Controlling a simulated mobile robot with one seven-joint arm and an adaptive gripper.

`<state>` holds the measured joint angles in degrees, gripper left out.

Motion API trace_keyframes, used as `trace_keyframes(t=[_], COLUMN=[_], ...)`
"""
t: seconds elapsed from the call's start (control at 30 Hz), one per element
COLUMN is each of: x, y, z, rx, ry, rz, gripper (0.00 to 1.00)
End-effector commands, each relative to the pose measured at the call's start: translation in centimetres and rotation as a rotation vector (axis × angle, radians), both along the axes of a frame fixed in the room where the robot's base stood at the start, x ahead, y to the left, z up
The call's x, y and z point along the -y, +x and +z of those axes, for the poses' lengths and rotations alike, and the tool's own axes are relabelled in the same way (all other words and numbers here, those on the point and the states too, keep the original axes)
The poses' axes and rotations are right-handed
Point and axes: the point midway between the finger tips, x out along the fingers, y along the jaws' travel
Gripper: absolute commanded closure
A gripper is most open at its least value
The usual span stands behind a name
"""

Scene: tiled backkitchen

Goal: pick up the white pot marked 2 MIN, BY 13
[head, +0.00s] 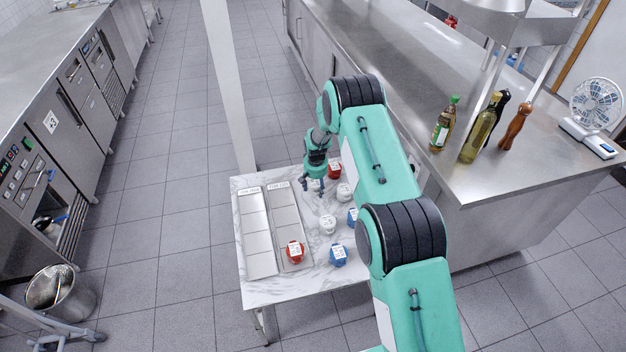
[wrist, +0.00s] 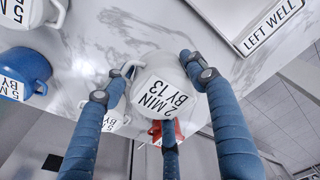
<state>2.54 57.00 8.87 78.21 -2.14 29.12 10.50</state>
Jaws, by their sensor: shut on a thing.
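The white pot marked 2 MIN, BY 13 (wrist: 160,88) sits between my gripper's blue fingers in the wrist view, its label facing the camera. My gripper (wrist: 158,86) is shut on this pot, with fingers on both sides and a third below in the picture. In the head view my gripper (head: 314,187) is over the back part of the marble table (head: 252,291), and the pot (head: 316,184) shows only in part between the fingers. I cannot tell whether the pot touches the table.
A red pot (head: 334,169) and a white pot (head: 344,193) stand close right of my gripper. Another white pot (head: 327,224) and blue pots (head: 338,256) stand nearer. A red pot (head: 294,251) sits in the right-hand tray (head: 286,217). The left-hand tray (head: 257,240) is empty.

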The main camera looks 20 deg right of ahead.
Motion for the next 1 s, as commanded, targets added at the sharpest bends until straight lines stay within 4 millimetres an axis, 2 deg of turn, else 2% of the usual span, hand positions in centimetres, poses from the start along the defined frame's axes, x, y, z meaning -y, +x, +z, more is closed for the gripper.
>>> trace_keyframes(t=[0.13,0.37,1.0], x=[-0.1,-0.2,-0.2], y=[-1.9,-3.4,-3.7], z=[0.4,0.4,0.4], rx=[0.0,0.001,0.002], ry=[0.0,0.0,0.0], rz=[0.0,0.0,0.0], gripper=[0.8,0.8,0.8])
